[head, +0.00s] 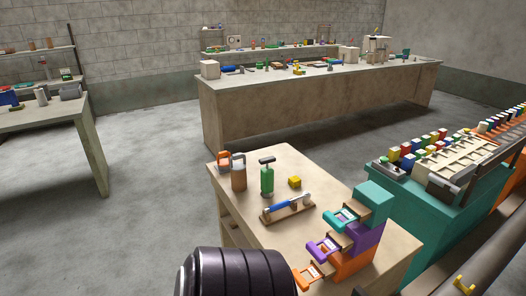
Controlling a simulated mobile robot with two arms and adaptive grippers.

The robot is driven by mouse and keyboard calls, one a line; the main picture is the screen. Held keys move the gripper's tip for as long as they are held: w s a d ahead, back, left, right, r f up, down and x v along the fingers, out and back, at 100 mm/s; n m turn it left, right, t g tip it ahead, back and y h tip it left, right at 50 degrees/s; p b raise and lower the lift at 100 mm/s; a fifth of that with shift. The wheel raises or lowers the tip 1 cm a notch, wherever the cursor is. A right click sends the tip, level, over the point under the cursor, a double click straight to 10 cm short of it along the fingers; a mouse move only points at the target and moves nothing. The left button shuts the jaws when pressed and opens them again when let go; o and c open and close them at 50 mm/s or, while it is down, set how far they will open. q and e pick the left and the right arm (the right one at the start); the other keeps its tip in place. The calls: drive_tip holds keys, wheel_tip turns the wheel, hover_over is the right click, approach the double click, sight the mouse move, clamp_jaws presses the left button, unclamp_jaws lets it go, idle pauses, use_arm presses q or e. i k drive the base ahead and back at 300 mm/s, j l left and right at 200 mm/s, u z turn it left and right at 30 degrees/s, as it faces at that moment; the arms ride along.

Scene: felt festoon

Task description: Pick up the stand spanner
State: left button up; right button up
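A spanner (283,208) with a blue handle and pale metal parts rests on a low wooden stand (288,217) in the head view. It lies slightly tilted across the stand, with its right end higher in the picture. The stand is on the near tan table (240,207), left of the stacked drawers. Neither of my grippers shows in this view, and nothing holds the spanner.
Behind the stand are a green cylinder with a dark T-shaped top (267,180), a brown cylinder (238,178) and a yellow block (295,182). Teal, purple and orange drawer units (364,238) stand right, with drawers pulled out. A teal bench (425,215) stands farther right.

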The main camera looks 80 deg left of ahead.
sight(306, 195)
drive_tip(key=u, duration=2.15)
drive_tip(key=i+j+z, duration=0.1)
drive_tip(key=z, duration=0.25)
drive_tip(key=j+z, duration=0.35)
drive_tip(key=i+j+z, duration=0.1)
drive_tip(key=z, duration=0.25)
